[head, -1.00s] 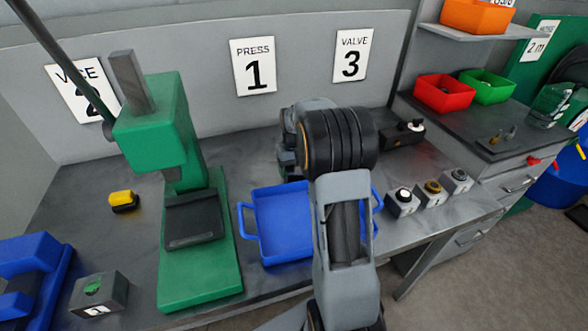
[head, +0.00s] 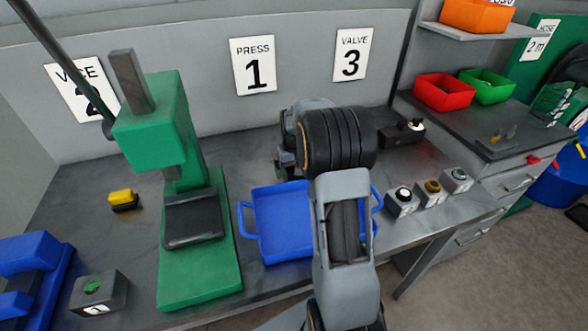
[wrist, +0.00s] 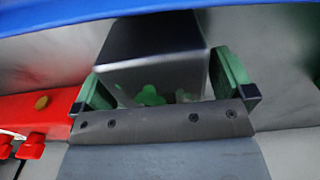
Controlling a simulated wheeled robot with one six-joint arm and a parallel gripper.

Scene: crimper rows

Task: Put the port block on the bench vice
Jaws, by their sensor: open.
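In the wrist view a dark grey block (wrist: 152,45) sits between the two green-padded fingers of my gripper (wrist: 165,88). It looks like the port block, but its markings are not visible. The fingers are open, one on each side of it; I cannot tell whether they touch it. In the head view my arm hides the gripper and this block. The bench vice, a blue body (head: 30,275), stands at the lower left edge, partly out of frame, below the VICE 2 sign (head: 82,90).
A green press (head: 165,140) stands between the vice and a blue tray (head: 282,222). A grey block with a green top (head: 98,292) and a yellow-and-black item (head: 123,200) lie nearby. Several small button blocks (head: 430,192) are at right. A red part (wrist: 40,115) shows in the wrist view.

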